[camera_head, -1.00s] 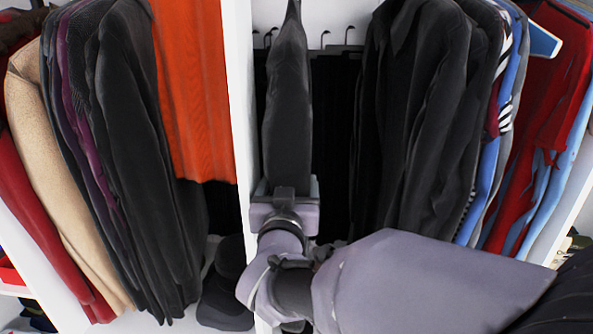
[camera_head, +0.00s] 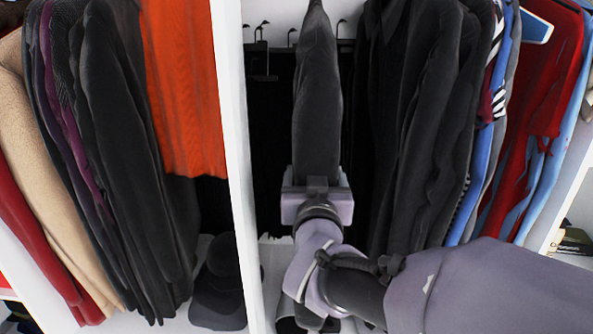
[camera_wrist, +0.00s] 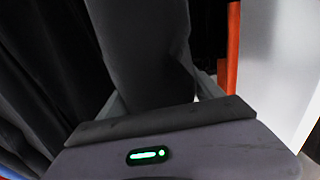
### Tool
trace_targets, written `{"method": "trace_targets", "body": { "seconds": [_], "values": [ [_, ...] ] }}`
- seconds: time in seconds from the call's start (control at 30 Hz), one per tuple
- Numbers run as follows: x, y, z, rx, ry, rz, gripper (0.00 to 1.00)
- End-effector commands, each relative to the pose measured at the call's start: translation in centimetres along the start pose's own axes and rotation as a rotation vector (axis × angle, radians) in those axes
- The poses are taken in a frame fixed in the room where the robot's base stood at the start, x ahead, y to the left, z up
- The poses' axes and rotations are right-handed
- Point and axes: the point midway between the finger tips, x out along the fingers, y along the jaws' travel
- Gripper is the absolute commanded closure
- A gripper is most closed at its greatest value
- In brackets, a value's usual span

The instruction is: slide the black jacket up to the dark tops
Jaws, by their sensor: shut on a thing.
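The black jacket (camera_head: 317,95) hangs edge-on in the right-hand bay, with a narrow gap between it and the dark tops (camera_head: 420,120) to its right. My gripper (camera_head: 317,178) is shut on the jacket's lower part in the head view. In the wrist view the jacket (camera_wrist: 140,55) rises from between the fingers of my gripper (camera_wrist: 165,110). The dark tops hang in a close row; dark cloth also shows at the left of the wrist view. The jacket's bottom end is hidden by my gripper.
A white divider (camera_head: 238,160) stands left of the jacket. Beyond it hang an orange garment (camera_head: 185,90) and more dark clothes (camera_head: 125,150). Empty hooks (camera_head: 262,35) and black hanging items are behind. Blue and red clothes (camera_head: 545,100) hang right of the dark tops. A dark cap (camera_head: 220,280) lies below.

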Motion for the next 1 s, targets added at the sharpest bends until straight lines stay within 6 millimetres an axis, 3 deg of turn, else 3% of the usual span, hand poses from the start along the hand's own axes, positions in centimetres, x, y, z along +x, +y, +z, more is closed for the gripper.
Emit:
{"method": "trace_targets", "body": {
  "seconds": [0.47, 0.5, 0.6, 0.87, 1.0],
  "values": [
    [0.0, 3.9, 0.0, 0.003, 0.005, 0.002, 0.97],
    [0.0, 3.9, -0.1, 0.002, 0.005, 0.0, 0.19],
    [0.0, 3.8, -0.2, 0.002, 0.004, 0.0, 0.0],
    [-0.2, 3.8, -0.1, 0.002, 0.003, -0.001, 0.0],
    [-2.0, 3.7, -0.1, 0.003, 0.005, -0.003, 0.0]
  ]
}}
